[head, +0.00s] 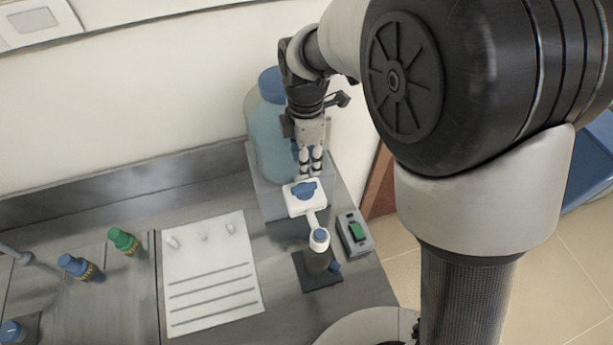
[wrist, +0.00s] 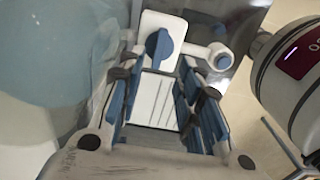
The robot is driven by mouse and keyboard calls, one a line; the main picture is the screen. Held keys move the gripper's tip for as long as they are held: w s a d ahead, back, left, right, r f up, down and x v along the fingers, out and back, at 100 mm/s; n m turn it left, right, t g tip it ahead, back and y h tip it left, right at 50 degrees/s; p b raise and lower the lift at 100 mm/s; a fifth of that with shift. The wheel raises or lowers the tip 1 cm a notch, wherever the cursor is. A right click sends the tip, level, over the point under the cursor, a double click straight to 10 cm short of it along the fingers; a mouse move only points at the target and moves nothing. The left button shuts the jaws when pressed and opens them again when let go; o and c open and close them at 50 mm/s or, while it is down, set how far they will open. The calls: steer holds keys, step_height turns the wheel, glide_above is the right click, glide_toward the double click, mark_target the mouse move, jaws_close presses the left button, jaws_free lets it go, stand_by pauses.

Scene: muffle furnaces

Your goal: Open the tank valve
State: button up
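The tank (head: 270,130) is a large translucent blue bottle with a blue cap, standing against the back wall; its pale side fills the left of the wrist view (wrist: 50,50). The valve is a white block (head: 293,207) with a blue handle (head: 304,191) on top, in front of the tank. In the wrist view the blue handle (wrist: 158,48) lies beyond my fingertips. My gripper (head: 311,174) points down just behind the handle, beside the tank. In the wrist view its fingers (wrist: 160,72) stand apart with nothing gripped. Whether a finger touches the valve block is unclear.
A small stand with a blue-topped white joint (head: 319,238) is in front of the valve. A grey switch box with a green button (head: 357,231) is to its right. A white panel (head: 210,275) and blue (head: 78,267) and green (head: 124,241) knobs lie left.

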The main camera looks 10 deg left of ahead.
mark_target(306, 185)
step_height(306, 185, down, 10)
steer(key=shift+r+b, duration=0.2)
steer(key=shift+b, duration=0.15)
steer(key=shift+c, duration=0.3)
jaws_close()
